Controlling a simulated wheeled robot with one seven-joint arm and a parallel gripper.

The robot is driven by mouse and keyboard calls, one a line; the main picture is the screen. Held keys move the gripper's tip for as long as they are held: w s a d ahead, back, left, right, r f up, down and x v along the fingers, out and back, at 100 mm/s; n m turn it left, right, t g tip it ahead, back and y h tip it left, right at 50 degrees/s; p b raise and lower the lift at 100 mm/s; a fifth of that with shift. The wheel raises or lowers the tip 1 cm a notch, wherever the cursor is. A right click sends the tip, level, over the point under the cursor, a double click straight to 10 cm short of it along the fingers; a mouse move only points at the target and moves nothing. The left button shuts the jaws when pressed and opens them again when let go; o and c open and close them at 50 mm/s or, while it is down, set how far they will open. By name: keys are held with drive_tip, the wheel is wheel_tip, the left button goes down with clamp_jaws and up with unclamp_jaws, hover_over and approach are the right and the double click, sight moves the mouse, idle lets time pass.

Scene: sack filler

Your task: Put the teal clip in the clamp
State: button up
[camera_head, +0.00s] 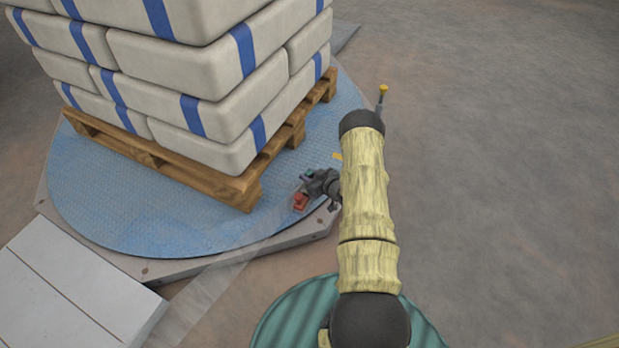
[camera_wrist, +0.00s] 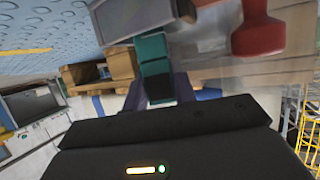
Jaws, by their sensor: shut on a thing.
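The teal clip (camera_wrist: 152,48) is in the middle of the wrist view, with a dark band across it. My gripper (camera_wrist: 158,88) is shut on its near end. The clip's far end meets the lower edge of a grey block (camera_wrist: 130,14), which looks like the clamp; whether it is inside or only against it I cannot tell. A red part (camera_wrist: 257,36) is beside it on the right. In the head view my gripper (camera_head: 312,186) is at the turntable's right front edge, with a speck of teal (camera_head: 310,173) and the red part (camera_head: 300,201) by it.
Stacked white sacks with blue bands (camera_head: 195,120) stand on a wooden pallet (camera_head: 240,192) on the blue turntable (camera_head: 190,228), close left of my gripper. Clear film (camera_head: 215,285) stretches from near the gripper towards the lower left.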

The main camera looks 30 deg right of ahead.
drive_tip(key=o, duration=0.5)
drive_tip(key=shift+f, duration=0.15)
drive_tip(key=o, duration=0.4)
drive_tip(key=shift+o, duration=0.2)
